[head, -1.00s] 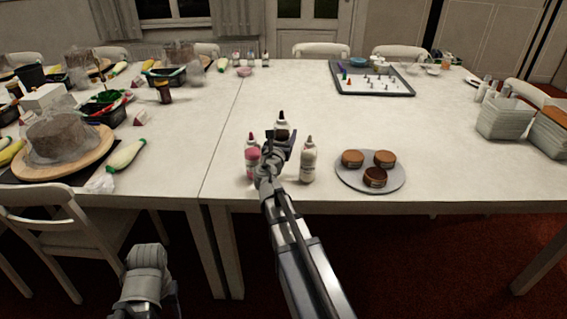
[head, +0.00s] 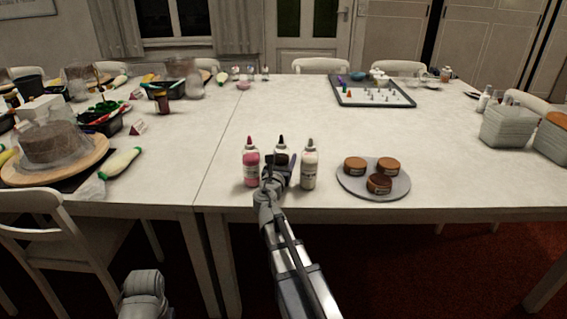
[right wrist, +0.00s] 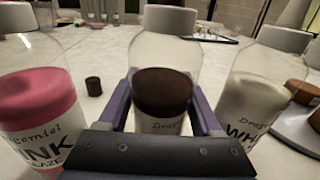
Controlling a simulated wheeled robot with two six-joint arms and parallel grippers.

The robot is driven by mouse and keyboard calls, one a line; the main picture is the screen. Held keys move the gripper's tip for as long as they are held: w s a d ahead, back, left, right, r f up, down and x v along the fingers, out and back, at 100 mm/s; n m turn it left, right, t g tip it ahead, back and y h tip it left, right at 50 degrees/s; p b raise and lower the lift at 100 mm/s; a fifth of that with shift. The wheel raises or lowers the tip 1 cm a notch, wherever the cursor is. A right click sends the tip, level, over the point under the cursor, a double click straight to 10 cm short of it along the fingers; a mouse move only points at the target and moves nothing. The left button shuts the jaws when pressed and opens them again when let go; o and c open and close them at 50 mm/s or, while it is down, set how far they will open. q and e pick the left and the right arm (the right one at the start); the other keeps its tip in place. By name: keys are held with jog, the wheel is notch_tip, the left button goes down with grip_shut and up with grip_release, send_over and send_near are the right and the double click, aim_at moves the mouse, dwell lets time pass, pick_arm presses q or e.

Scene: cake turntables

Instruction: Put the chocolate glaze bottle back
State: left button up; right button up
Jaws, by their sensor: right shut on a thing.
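The chocolate glaze bottle (head: 281,157) has dark brown contents and a dark tip. It stands upright between the pink glaze bottle (head: 250,165) on the left and the white glaze bottle (head: 309,167) on the right, near the table's front edge. My right gripper (head: 274,176) is shut on the chocolate bottle and hides its lower part in the head view. In the right wrist view the chocolate bottle (right wrist: 162,92) sits between the jaws, with the pink bottle (right wrist: 38,105) and white bottle (right wrist: 255,90) close on either side. I cannot tell whether its base touches the table. My left gripper's fingers are out of view.
A grey round plate (head: 347,185) with three brown-topped jars stands right of the bottles. A tray with small pieces (head: 376,103) lies farther back. A covered cake (head: 55,145) is at the left.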

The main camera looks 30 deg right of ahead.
jog(key=shift+f, duration=0.1)
jog(key=o, duration=1)
jog(key=shift+r, duration=0.3)
jog(key=v, duration=1.2)
jog(key=shift+f, duration=0.15)
